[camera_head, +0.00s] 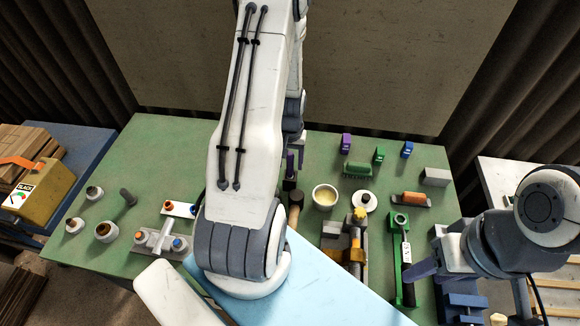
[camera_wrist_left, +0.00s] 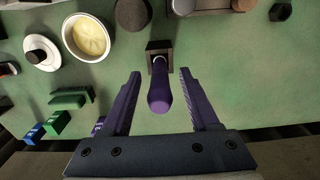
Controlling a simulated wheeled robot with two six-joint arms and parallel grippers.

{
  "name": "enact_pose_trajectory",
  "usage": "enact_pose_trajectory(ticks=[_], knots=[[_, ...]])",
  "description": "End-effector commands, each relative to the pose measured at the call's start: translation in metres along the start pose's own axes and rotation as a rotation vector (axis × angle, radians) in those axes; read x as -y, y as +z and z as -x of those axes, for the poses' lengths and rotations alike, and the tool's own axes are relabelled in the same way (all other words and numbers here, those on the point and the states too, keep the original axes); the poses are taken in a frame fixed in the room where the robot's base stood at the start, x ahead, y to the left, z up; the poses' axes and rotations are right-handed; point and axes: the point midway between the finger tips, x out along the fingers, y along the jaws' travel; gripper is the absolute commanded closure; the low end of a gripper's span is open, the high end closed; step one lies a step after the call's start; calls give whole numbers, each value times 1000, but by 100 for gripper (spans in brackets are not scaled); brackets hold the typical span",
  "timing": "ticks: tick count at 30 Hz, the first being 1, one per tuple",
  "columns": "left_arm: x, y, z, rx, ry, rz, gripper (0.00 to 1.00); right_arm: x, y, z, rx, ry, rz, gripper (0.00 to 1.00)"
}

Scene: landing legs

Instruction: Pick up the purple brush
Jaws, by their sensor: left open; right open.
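The purple brush (camera_wrist_left: 159,95) has its rounded handle towards the left wrist camera, and its lower end is in a small black square holder (camera_wrist_left: 160,48). My left gripper (camera_wrist_left: 160,74) is open, with one purple finger on each side of the handle and a gap on both sides. In the head view a purple upright piece (camera_head: 290,162), seemingly the brush, shows beside my left arm above the dark holder (camera_head: 289,184). My left arm largely hides the left gripper there. My right gripper (camera_head: 424,266) is open and empty at the table's right side.
A white bowl (camera_head: 325,197), a white disc with a dark knob (camera_head: 364,201) and a green brush (camera_head: 357,169) stand right of the holder. Small purple, green and blue blocks (camera_head: 380,154) stand at the back. A wooden-handled tool (camera_head: 296,203) is close in front.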

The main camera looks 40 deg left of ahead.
Motion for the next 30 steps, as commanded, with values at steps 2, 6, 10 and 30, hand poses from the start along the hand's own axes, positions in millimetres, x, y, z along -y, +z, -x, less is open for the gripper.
enact_pose_trajectory(ticks=[2,6,10,30], knots=[[0,1,-8,3,0,0,39,0,0,4,0,0,1,50],[0,0,-14,1,0,0,39,0,0,4,0,0,1,50],[0,0,-15,-1,0,0,39,0,0,4,0,0,1,50],[0,0,-12,-2,0,0,100,0,0,3,0,0,0,50]])
